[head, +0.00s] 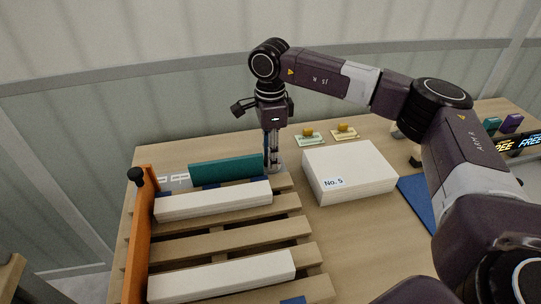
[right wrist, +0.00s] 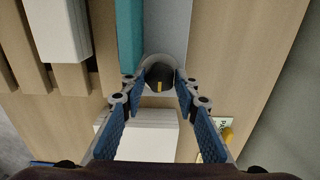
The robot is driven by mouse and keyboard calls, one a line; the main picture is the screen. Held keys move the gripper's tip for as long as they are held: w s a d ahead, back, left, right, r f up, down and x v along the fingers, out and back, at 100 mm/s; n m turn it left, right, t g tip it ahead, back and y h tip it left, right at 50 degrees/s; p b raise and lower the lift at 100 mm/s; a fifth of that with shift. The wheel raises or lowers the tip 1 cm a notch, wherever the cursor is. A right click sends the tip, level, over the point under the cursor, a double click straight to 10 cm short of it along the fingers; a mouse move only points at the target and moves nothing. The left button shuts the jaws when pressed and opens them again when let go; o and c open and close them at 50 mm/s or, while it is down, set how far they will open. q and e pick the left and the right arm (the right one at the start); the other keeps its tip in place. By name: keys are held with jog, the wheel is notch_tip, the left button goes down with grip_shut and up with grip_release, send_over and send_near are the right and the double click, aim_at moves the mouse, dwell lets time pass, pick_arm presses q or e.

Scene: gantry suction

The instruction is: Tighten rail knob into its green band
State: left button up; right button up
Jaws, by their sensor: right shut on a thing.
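The rail knob (right wrist: 158,77) is dark and round with a yellow mark, and a pale grey ring surrounds it in the right wrist view. My right gripper (right wrist: 158,84) points down with its fingertips on either side of the knob, shut on it. In the head view the right gripper (head: 272,158) stands at the right end of a teal bar (head: 228,168), and its fingers hide most of the knob. I cannot make out a green band on the ring. My left gripper is not in view.
A wooden pallet (head: 215,245) carries white bars, with an orange rail (head: 143,235) and a black knob (head: 134,174) at its left. A white box marked No. 5 (head: 350,165) stands right of the gripper.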

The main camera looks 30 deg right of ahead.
jog(key=shift+r+m, duration=0.1)
jog(key=shift+m, duration=1.3)
jog(key=o, duration=1.1)
jog(key=shift+o, duration=0.2)
notch_tip(320, 180, up, 12)
